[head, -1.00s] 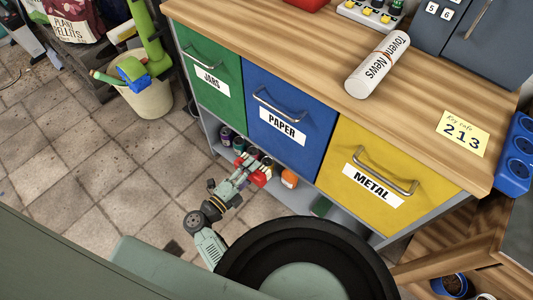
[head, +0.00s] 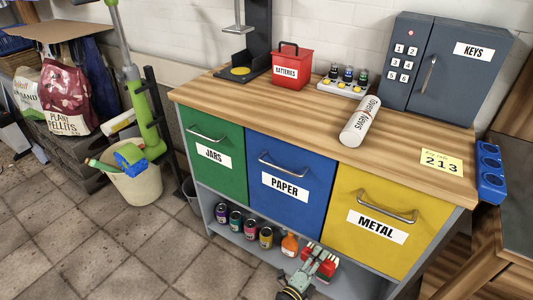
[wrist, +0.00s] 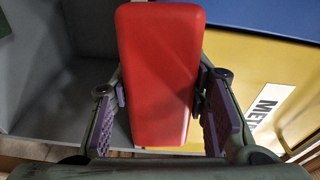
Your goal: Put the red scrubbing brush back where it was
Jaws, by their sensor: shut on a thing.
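The red scrubbing brush (wrist: 160,75) fills the middle of the wrist view, its smooth red back towards the camera. My gripper (wrist: 163,105) is shut on it, with a purple finger pad on each side. In the head view, my gripper (head: 312,270) and the red brush (head: 323,262) show at the bottom, in front of the low shelf, below the blue and yellow drawers. Its bristles are not clearly seen. I cannot tell whether the brush touches the shelf.
Several cans (head: 236,221) and an orange bottle (head: 290,245) stand on the low shelf (head: 350,284), left of my gripper. Above are the green (head: 214,175), blue (head: 290,200) and yellow (head: 375,247) drawers. A bucket (head: 139,186) stands at left. The tiled floor in front is clear.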

